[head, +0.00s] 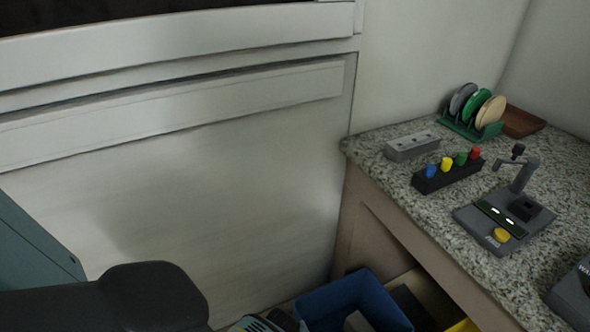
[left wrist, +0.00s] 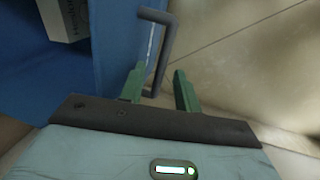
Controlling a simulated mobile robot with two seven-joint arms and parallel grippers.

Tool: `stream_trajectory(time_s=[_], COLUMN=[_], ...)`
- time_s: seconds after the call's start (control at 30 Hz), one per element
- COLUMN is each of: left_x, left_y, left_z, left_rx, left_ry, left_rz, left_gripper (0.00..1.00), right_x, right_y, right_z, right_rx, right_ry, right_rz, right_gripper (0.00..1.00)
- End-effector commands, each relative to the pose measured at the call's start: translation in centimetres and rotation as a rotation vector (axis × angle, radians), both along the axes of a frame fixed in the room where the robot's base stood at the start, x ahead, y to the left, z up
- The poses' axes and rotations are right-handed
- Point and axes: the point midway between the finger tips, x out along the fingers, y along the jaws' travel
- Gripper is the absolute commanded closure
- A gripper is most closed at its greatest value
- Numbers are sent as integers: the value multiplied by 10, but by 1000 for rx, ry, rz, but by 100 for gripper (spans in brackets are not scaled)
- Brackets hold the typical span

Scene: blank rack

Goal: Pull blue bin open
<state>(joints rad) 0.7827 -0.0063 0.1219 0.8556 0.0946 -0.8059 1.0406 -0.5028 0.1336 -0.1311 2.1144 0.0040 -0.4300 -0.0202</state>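The blue bin (head: 350,292) is at the bottom centre of the head view, low beside the counter. It also fills the left of the left wrist view (left wrist: 100,45), where a dark grey bar handle (left wrist: 166,48) stands out from its side. My left gripper (left wrist: 159,88) is open, with its two green fingers apart. The lower end of the handle shows between the fingers; I cannot tell whether they touch it. In the head view only part of this gripper shows at the bottom edge, left of the bin. My right gripper is not in view.
A granite counter (head: 380,160) is at right, with a dish rack (head: 470,125), a block with coloured pegs (head: 447,173) and a grey device (head: 500,228). A yellow piece (head: 463,326) shows right of the bin. A pale panelled wall (head: 230,190) stands behind.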

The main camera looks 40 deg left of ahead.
Motion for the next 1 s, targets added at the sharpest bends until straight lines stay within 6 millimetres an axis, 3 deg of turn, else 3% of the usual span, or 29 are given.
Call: stream_trajectory(time_s=[0.17, 0.6, 1.0], left_x=[-1, -12, -15], left_y=[1, 4, 5], left_z=[13, 69, 76], left_rx=[0, -1, -1], left_ry=[-3, -2, 1], left_rz=[0, 0, 0], left_gripper=[67, 67, 67], right_x=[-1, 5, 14], right_y=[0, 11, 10], right_z=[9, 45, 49], right_rx=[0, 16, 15], right_ry=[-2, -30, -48], right_rz=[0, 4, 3], right_gripper=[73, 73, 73])
